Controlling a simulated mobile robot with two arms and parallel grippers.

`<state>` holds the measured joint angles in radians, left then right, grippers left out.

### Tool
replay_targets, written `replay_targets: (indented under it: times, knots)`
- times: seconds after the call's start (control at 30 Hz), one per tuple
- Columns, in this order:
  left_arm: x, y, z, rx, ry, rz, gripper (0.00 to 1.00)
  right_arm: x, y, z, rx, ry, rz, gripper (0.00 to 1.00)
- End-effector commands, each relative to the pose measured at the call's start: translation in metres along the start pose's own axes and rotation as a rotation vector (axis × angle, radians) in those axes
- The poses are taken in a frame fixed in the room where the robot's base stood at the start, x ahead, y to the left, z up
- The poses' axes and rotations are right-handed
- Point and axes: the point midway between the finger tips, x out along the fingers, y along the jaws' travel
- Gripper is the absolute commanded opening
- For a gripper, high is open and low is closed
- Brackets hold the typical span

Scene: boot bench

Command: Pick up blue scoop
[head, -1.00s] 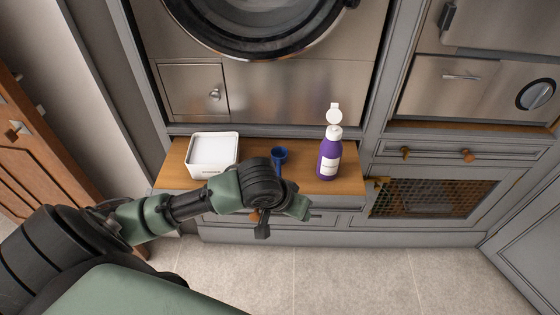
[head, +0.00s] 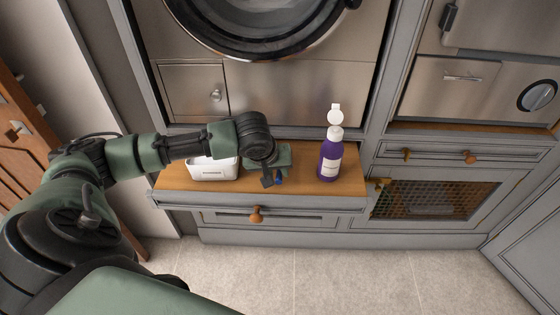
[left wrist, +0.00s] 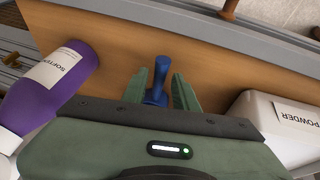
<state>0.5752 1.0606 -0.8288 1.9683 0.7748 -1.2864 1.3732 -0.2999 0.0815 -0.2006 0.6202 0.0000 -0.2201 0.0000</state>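The blue scoop (head: 279,181) lies on the pulled-out wooden shelf (head: 336,187), mostly hidden behind my left gripper (head: 274,182) in the head view. In the left wrist view the scoop (left wrist: 159,84) shows between the two green fingers of my left gripper (left wrist: 159,77). The fingers stand apart, one on each side of the scoop, with wood showing in the gaps. They do not visibly touch it. My right gripper is in neither view.
A purple softener bottle (head: 330,160) with its white cap flipped up stands right of the scoop. A white powder box (head: 212,171) stands to the left, partly behind my arm. The washer front (head: 300,95) rises behind the shelf. The shelf between gripper and bottle is clear.

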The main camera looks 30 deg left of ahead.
Motion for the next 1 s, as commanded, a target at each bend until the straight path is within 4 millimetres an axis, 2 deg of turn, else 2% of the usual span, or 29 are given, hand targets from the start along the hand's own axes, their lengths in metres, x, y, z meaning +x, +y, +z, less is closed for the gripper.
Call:
replay_targets:
  times: [0.13, 0.37, 0.47, 0.87, 1.0]
  knots:
    - [0.0135, -0.0002, 0.0002, 0.0, 0.001, 0.0, 0.29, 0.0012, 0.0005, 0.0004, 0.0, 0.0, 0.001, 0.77]
    - [0.0146, -0.0003, 0.0002, 0.001, 0.001, 0.0, 0.29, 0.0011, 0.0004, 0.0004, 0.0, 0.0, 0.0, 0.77]
    - [0.0145, -0.0003, 0.0003, 0.001, 0.001, 0.0, 0.01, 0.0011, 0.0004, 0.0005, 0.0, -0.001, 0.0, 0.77]
    - [0.0139, -0.0002, 0.0001, 0.002, 0.001, 0.0, 0.0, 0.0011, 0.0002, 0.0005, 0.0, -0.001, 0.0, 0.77]
    - [0.0082, 0.0015, -0.0023, 0.001, 0.001, 0.002, 0.0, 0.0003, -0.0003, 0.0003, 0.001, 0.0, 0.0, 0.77]
